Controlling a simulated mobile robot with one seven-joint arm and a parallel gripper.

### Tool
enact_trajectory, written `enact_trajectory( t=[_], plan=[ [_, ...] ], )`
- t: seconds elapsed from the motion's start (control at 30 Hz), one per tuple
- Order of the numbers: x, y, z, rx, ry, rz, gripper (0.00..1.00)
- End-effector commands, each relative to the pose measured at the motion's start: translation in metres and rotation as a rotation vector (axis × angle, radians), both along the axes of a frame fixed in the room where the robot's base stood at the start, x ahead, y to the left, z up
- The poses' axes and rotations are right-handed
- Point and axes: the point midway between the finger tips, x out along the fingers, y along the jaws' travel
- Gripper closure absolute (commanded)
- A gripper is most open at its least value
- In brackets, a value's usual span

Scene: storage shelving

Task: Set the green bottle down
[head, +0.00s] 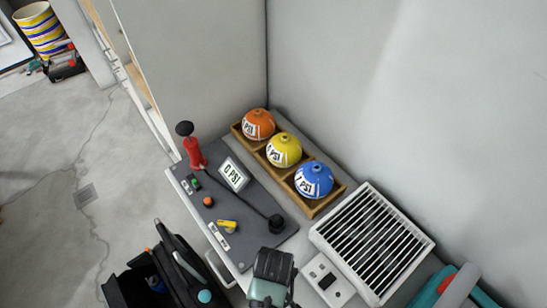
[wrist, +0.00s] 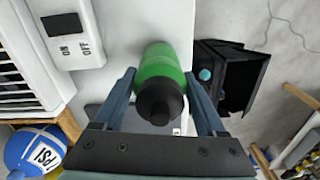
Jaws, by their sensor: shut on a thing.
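The green bottle (wrist: 160,66) with a black cap shows in the wrist view, between the two fingers of my gripper (wrist: 160,80). The fingers are shut on it from both sides, with its cap toward the camera. The bottle's far end is over the white tabletop (wrist: 112,50); I cannot tell whether it touches. In the head view my arm's end (head: 271,278) is at the bottom middle, by the table's front edge, and the bottle is hidden there.
On the table are a grey panel with a red pump (head: 194,152), a wooden tray (head: 326,205) with orange, yellow and blue balls, a white vent box (head: 372,243) and an ON/OFF switch box (wrist: 72,38). A black open case (head: 172,272) is at the left.

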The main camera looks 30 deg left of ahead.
Motion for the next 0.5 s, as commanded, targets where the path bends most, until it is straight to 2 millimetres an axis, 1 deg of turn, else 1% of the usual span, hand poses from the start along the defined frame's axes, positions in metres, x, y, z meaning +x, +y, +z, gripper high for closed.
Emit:
enact_trajectory(
  t=[0.17, 0.2, 0.33, 0.37, 0.5],
  plan=[
    [0.0004, 0.0, -0.0026, 0.0, 0.0, 0.0, 1.0],
    [-0.0001, -0.0001, -0.0035, -0.001, 0.0, 0.0, 0.25],
    [-0.0001, -0.0001, -0.0029, -0.001, 0.0, 0.0, 0.02],
    [-0.0001, -0.0001, -0.0029, -0.001, 0.0, 0.0, 0.0],
    [-0.0001, 0.0, -0.0028, -0.001, 0.0, 0.0, 0.0]
  ],
)
